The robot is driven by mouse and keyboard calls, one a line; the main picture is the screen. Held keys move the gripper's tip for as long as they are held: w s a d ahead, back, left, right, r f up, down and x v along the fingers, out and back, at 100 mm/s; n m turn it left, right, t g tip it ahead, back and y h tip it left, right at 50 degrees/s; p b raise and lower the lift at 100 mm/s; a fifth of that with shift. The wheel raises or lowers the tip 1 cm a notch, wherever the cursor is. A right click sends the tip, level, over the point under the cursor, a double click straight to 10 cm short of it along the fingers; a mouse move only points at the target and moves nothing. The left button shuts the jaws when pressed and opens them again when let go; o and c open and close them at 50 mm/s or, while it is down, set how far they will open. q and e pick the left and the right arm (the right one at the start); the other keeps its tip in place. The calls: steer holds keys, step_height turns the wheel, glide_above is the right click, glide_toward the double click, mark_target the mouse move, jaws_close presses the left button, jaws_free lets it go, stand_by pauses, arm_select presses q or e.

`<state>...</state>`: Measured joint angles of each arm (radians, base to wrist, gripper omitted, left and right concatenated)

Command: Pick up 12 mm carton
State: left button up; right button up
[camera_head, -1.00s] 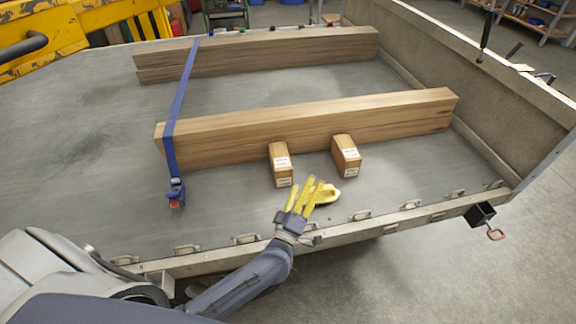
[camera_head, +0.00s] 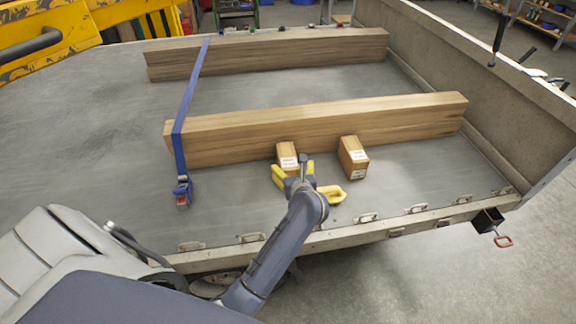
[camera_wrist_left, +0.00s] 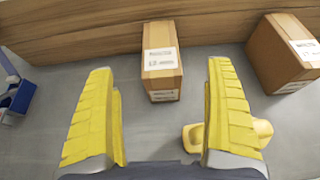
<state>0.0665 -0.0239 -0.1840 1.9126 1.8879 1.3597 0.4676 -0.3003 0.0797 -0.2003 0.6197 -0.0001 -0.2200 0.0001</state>
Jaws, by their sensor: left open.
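Two small brown cartons with white labels stand on the trailer bed against the near timber beam. The left carton (camera_head: 287,153) is partly hidden by my left gripper in the head view; in the left wrist view this carton (camera_wrist_left: 161,62) lies ahead, between the lines of the two fingers. The right carton (camera_head: 353,157) is fully visible in the head view and shows at the right of the wrist view (camera_wrist_left: 284,52). The labels are too small to read. My left gripper (camera_head: 294,171), with yellow fingers, is open and empty, just short of the left carton. My right gripper is not seen.
A yellow object (camera_head: 332,194) lies on the bed right of my left gripper. The near beam (camera_head: 320,123) stands behind the cartons. A blue strap (camera_head: 184,125) crosses both beams at the left. The bed's near edge has metal loops (camera_head: 368,217).

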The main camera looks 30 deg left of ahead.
mark_target(287, 155)
arm_select(q)
steer(key=x, duration=0.7)
steer(key=shift+w+a, duration=0.2)
steer(key=shift+x, duration=2.65)
steer(key=shift+s+f, duration=0.15)
steer(key=shift+c, duration=0.2)
steer(key=c, duration=1.5)
steer(key=shift+c, duration=0.7)
